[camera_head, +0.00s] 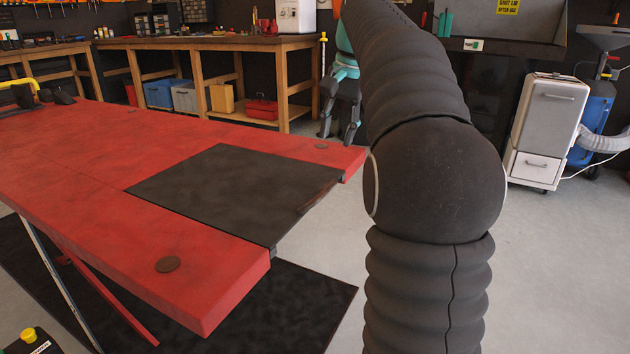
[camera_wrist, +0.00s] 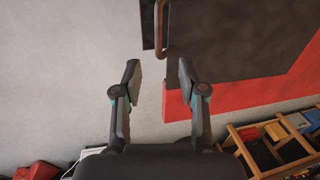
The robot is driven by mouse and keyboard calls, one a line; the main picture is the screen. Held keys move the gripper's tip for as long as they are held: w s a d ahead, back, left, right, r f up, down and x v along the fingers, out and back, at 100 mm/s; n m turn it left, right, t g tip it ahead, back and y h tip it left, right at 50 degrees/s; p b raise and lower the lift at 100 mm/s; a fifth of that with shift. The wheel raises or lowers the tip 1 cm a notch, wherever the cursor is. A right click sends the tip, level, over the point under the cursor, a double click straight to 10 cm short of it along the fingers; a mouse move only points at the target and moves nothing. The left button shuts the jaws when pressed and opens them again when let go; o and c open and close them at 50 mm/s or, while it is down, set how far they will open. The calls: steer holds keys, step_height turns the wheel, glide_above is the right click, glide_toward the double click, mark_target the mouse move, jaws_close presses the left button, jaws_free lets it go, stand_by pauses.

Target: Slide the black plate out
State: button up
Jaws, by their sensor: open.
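The black plate (camera_head: 235,190) lies in a cutout at the end of the red motorcycle lift (camera_head: 90,150), about level with its top. A brownish handle (camera_head: 318,199) sits at the plate's outer edge. In the wrist view the plate (camera_wrist: 230,35) fills the upper right, and the handle (camera_wrist: 160,35) runs along its left edge. My gripper (camera_wrist: 158,68) is open and empty. Its fingertips point toward the handle and appear apart from it. The gripper is hidden in the head view, where my dark arm stands to the right of the lift.
A dark mat (camera_head: 300,305) lies on the floor under the lift's end. Wooden workbenches (camera_head: 205,42) with bins line the back wall. A white cabinet (camera_head: 546,125) and a blue machine (camera_head: 598,110) stand at the right. The grey floor right of the lift is clear.

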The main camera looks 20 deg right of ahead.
mark_target(328, 187)
steer(key=shift+m, duration=0.3)
steer(key=w+f+b, duration=0.1)
steer(key=f, duration=0.3)
steer(key=w+f+b, duration=0.1)
steer(key=f, duration=0.4)
steer(key=w+f+b, duration=0.1)
steer(key=f+b, duration=0.1)
steer(key=f, duration=0.2)
steer(key=shift+a+f, duration=0.1)
steer(key=shift+f, duration=0.1)
steer(key=shift+s, duration=0.1)
jaws_close()
